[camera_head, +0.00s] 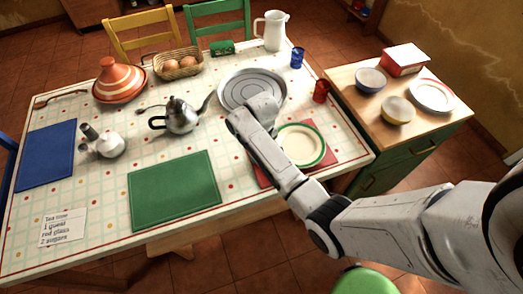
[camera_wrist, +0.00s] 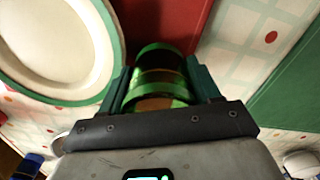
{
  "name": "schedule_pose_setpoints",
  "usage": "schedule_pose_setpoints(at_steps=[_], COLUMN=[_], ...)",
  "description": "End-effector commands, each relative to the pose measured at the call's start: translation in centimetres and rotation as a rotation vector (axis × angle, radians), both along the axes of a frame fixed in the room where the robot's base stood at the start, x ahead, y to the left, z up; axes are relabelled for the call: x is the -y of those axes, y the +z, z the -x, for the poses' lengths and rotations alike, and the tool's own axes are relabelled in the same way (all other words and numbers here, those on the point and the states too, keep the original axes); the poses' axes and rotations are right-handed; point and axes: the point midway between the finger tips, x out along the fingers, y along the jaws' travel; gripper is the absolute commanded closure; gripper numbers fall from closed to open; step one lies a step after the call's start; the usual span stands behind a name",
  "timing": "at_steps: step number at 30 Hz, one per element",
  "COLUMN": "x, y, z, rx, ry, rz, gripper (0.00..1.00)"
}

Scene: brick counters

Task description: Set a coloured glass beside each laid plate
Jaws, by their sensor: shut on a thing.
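My gripper (camera_wrist: 163,72) is shut on a green glass (camera_wrist: 160,62) in the wrist view. The glass is over or on the red mat, just right of the green-rimmed plate (camera_wrist: 62,45). I cannot tell whether it touches the mat. In the head view my arm hides the gripper and the green glass. The plate (camera_head: 301,146) lies on the red mat (camera_head: 330,156) at the table's right side. A red glass (camera_head: 321,91) and a blue glass (camera_head: 297,58) stand near the right table edge.
A note (camera_head: 63,227) reads "1 guest, red glass, 2 sugars". The green mat (camera_head: 174,191) and blue mat (camera_head: 46,155) are bare. A teapot (camera_head: 180,115), a round tray (camera_head: 252,88), a white pot (camera_head: 110,145) and a tagine (camera_head: 118,82) stand on the table. A side counter (camera_head: 355,100) holds bowls.

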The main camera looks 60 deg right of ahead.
Motion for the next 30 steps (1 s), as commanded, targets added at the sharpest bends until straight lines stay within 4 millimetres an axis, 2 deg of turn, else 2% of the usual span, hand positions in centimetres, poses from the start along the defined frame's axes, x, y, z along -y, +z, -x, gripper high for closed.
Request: schedule_pose_setpoints(at_steps=[22,23,30], x=[0.0,0.0,0.0], y=[-1.2,-1.2,-1.2], z=[-0.1,-0.1,0.0], rx=[0.001,0.001,0.001], ry=[0.001,0.001,0.0], rz=[0.0,0.0,0.0], gripper=[0.78,0.37,0.14])
